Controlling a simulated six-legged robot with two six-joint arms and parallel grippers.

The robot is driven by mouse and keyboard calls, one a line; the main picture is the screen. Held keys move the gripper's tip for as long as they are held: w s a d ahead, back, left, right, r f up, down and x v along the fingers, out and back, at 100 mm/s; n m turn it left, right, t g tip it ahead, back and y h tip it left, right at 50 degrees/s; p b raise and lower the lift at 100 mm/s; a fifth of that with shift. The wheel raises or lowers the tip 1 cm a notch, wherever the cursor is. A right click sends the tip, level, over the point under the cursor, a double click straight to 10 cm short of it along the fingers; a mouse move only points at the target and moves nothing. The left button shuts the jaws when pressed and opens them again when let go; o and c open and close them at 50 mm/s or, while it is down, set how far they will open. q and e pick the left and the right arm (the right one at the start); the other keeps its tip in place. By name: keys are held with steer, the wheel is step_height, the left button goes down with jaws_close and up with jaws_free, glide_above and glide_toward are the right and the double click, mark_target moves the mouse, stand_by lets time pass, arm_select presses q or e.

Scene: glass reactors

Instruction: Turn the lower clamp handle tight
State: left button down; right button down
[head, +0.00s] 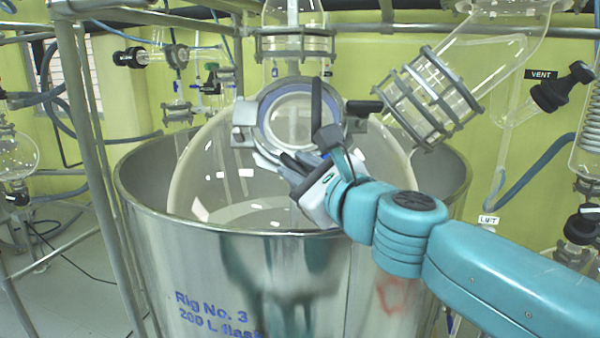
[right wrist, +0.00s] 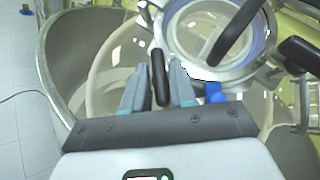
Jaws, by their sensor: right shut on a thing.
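A round glass port with a metal clamp ring (head: 262,128) sits on the front of the big flask; the ring also shows in the right wrist view (right wrist: 262,62). My right gripper (head: 287,160) is at the ring's lower edge. In the right wrist view, its two grey fingers (right wrist: 159,88) are shut on a black handle, the lower clamp handle (right wrist: 159,70), which stands upright between them. In the head view the gripper mostly hides this handle. My left gripper is not in view.
Another black clamp handle (head: 364,107) sticks out at the ring's right. A black bar (head: 316,100) crosses the port's front. The steel vessel's rim (head: 190,228) lies below my gripper. An angled glass neck (head: 430,100) is at upper right, and a metal frame post (head: 88,130) at left.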

steer(key=m+t+h+b, duration=0.1)
steer(key=m+b, duration=0.1)
steer(key=m+t+h+b, duration=0.1)
steer(key=m+b, duration=0.1)
steer(key=b, duration=0.1)
steer(key=m+t+h+b, duration=0.1)
steer(key=m+h+b, duration=0.1)
steer(key=b, duration=0.1)
steer(key=shift+s+a+f, duration=0.15)
steer(key=shift+a+f, duration=0.1)
steer(key=shift+f, duration=0.15)
steer(key=shift+m+t+h+b, duration=0.35)
steer(key=shift+m+h, duration=0.15)
steer(key=shift+m, duration=0.2)
steer(key=shift+r+m+t+h+b, duration=0.2)
steer(key=shift+m+t+h+b, duration=0.25)
steer(key=shift+m+h, duration=0.6)
steer(key=shift+a+r+m+h+b, duration=0.1)
steer(key=shift+m+h+b, duration=0.35)
steer(key=shift+m+h, duration=1.1)
steer(key=shift+m, duration=0.3)
steer(key=shift+r, duration=0.1)
steer(key=c, duration=1.1)
jaws_free()
